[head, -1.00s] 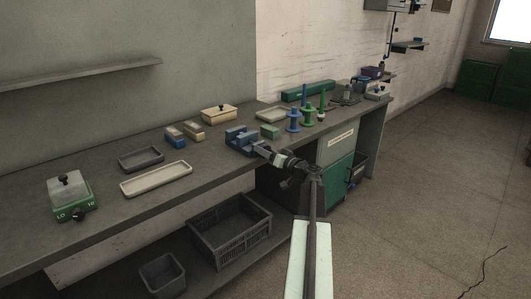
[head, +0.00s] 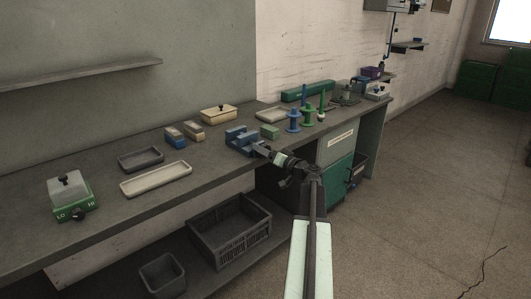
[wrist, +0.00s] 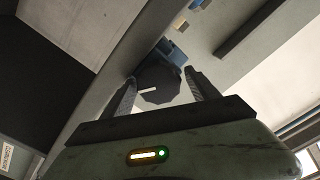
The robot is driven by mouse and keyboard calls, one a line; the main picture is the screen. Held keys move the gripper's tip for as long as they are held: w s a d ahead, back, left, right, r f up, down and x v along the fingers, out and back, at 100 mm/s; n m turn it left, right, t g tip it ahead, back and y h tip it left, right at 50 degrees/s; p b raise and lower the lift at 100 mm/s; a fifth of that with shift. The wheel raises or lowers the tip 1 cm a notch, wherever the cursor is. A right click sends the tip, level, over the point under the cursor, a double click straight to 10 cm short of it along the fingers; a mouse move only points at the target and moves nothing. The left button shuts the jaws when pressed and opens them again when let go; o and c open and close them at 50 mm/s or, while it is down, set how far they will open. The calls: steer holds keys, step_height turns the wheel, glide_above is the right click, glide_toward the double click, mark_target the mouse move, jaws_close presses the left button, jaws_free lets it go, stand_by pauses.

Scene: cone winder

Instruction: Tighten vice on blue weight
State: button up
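The blue vice (head: 240,138) sits near the front edge of the workbench in the head view. Part of its blue body (wrist: 176,50) shows in the wrist view, behind a dark round knob (wrist: 158,86) with a short pale bar. My gripper (wrist: 161,90) is open, with one finger on each side of the knob and a small gap showing, at least on the right. In the head view my gripper (head: 266,152) is at the vice's front right side. I cannot make out a blue weight in the jaws. A blue block (head: 176,142) lies left of the vice.
Blue and green spools (head: 293,121) stand to the right. Empty trays (head: 156,180) lie to the left. A dark crate (head: 230,230) is below the bench.

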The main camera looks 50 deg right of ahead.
steer(key=shift+d, duration=0.1)
steer(key=n, duration=0.6)
steer(key=s+m, duration=0.6)
steer(key=s, duration=0.2)
steer(key=shift+s+a, duration=0.25)
steer(key=shift+s, duration=0.05)
steer(key=shift+r, duration=0.1)
